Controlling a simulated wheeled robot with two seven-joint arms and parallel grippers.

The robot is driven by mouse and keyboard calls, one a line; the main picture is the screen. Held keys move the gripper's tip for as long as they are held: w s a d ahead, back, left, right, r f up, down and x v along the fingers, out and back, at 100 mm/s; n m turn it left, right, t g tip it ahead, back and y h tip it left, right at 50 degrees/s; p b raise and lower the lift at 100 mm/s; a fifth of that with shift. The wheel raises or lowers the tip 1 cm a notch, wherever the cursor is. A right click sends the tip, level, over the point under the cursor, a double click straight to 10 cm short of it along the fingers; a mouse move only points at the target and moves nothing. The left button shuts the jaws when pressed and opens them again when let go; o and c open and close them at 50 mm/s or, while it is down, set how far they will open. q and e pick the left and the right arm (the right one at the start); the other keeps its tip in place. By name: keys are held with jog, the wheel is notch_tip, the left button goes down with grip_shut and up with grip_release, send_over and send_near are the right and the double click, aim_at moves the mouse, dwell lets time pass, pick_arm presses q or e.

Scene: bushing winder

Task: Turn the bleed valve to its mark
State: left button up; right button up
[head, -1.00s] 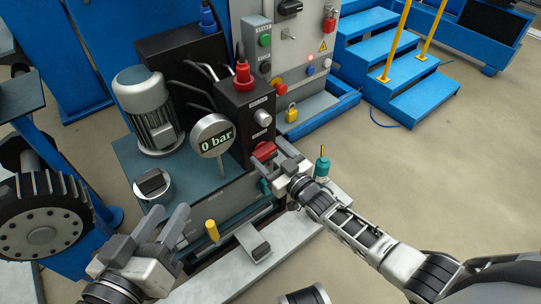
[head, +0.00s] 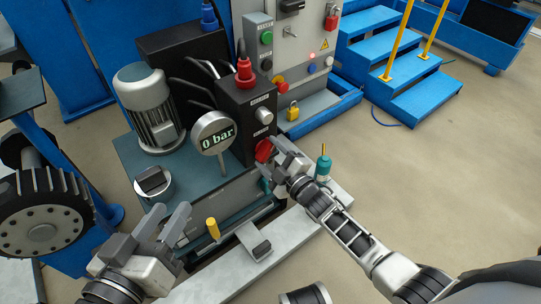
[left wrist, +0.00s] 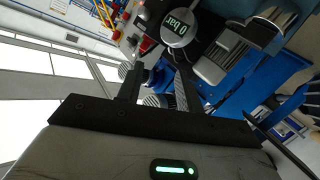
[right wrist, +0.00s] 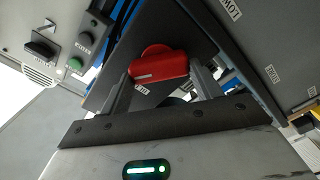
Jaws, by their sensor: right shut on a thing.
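The bleed valve appears to be the red handle (head: 264,150) low on the front of the black block (head: 246,112). My right gripper (head: 274,159) is shut on it. In the right wrist view the red handle (right wrist: 158,67) lies between the two fingers (right wrist: 160,88), slightly tilted. Its mark cannot be made out. The round gauge (head: 213,132) beside the block reads 0 bar, and it also shows in the left wrist view (left wrist: 181,22). My left gripper (head: 167,222) is open and empty, above the front left of the bench.
A yellow-handled part (head: 213,229) stands just right of my left gripper. A teal part (head: 322,166) stands right of my right gripper. A grey motor (head: 150,105) sits on the bench behind.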

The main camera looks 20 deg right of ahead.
jog(key=n, duration=0.2)
jog(key=n+b, duration=0.1)
jog(key=shift+f+n, duration=0.25)
jog(key=shift+n, duration=0.15)
jog(key=n, duration=0.2)
jog(key=shift+s+n+b, duration=0.1)
jog(key=shift+n+b, duration=0.2)
jog(key=shift+b, duration=0.05)
pick_arm(q)
jog(key=shift+w+d+r+n+t+h, duration=0.15)
jog(key=shift+d+r+n+t+h, duration=0.15)
jog(key=shift+r+h, duration=0.15)
pick_arm(e)
jog(key=shift+n, duration=0.5)
pick_arm(q)
jog(key=shift+r, duration=0.1)
pick_arm(e)
jog(key=o, duration=1)
